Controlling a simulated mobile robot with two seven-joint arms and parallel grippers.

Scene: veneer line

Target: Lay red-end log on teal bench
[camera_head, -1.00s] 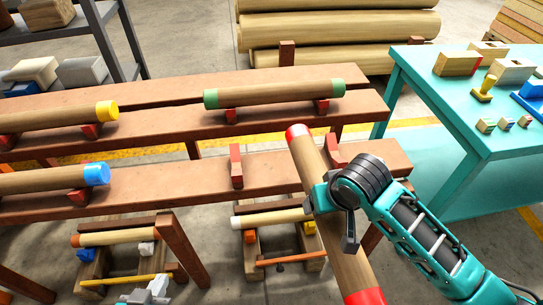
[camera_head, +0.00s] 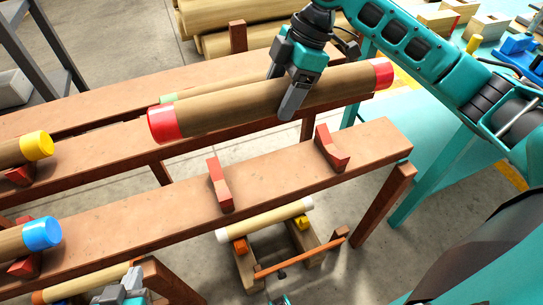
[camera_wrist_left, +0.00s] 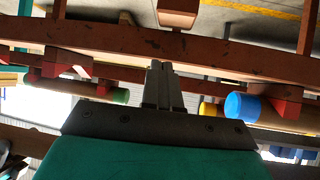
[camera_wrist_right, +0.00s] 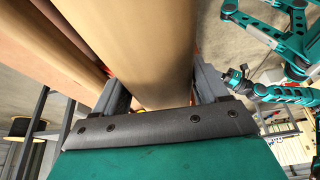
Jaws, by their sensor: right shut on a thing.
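The red-end log (camera_head: 220,108), a brown log with red bands at both ends, is in the air above the wooden racks in the head view. It lies crosswise, its right end higher in the picture. My right gripper (camera_head: 288,88) is shut around its middle; the log also fills the jaws in the right wrist view (camera_wrist_right: 155,50). The teal bench (camera_head: 375,140) stands at the right, partly hidden by my right arm. My left gripper (camera_head: 122,292) is low at the bottom left, near the near rack; its fingers are together and empty in the left wrist view (camera_wrist_left: 163,88).
The near rail (camera_head: 270,190) has two empty red cradles (camera_head: 219,185). Blue-end (camera_head: 38,233) and yellow-end (camera_head: 38,146) logs lie at left. A green-end log (camera_head: 168,98) is mostly hidden behind the held log. Blocks and a blue tool (camera_head: 515,55) occupy the bench top.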

